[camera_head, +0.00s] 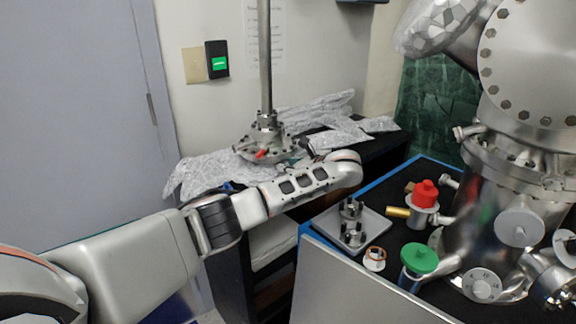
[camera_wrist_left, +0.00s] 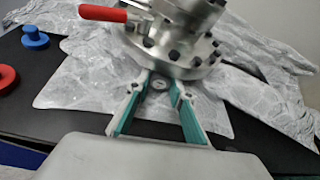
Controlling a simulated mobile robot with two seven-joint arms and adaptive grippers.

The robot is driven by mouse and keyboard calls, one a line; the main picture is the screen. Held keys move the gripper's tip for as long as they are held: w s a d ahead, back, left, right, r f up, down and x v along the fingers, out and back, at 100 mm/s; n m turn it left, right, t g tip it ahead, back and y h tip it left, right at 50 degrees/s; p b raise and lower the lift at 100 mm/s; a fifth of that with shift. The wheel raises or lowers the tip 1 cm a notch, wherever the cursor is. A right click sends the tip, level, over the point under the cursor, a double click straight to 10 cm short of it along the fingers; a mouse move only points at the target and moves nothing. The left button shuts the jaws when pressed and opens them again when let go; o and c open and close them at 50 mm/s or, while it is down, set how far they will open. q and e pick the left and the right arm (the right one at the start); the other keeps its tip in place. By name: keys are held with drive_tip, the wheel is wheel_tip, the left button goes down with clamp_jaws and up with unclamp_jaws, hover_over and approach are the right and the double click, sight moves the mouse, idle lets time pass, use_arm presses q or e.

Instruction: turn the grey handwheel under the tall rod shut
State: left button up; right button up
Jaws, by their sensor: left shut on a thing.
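The tall rod (camera_head: 265,60) stands upright on a metal flange (camera_head: 266,140) with a red lever (camera_head: 262,154). In the left wrist view the flange (camera_wrist_left: 175,55) and its red lever (camera_wrist_left: 103,13) are close above my fingers. My left gripper (camera_wrist_left: 162,82) has its two teal-lined fingers closed in on the small round grey handwheel (camera_wrist_left: 160,85) just below the flange edge. The fingertips are partly hidden under the flange, and the handwheel's turn cannot be read. In the head view my left wrist hides most of this gripper. My right gripper is not in view.
Crumpled foil (camera_head: 215,172) covers the dark bench around the flange. A blue knob (camera_wrist_left: 35,38) and a red disc (camera_wrist_left: 6,78) lie on the bench. At right, a blue-edged table holds a steel chamber (camera_head: 475,215), a red knob (camera_head: 425,193) and a green knob (camera_head: 419,258).

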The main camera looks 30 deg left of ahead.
use_arm(q)
drive_tip(key=shift+d+m+g, duration=0.1)
drive_tip(key=shift+m+g, duration=0.2)
drive_tip(key=shift+m, duration=0.1)
drive_tip(key=shift+w+f+m+g, duration=0.1)
drive_tip(key=shift+m+g, duration=0.2)
drive_tip(key=shift+m, duration=0.1)
drive_tip(key=o, duration=1.1)
drive_tip(key=v, duration=1.2)
drive_tip(key=shift+f, duration=0.1)
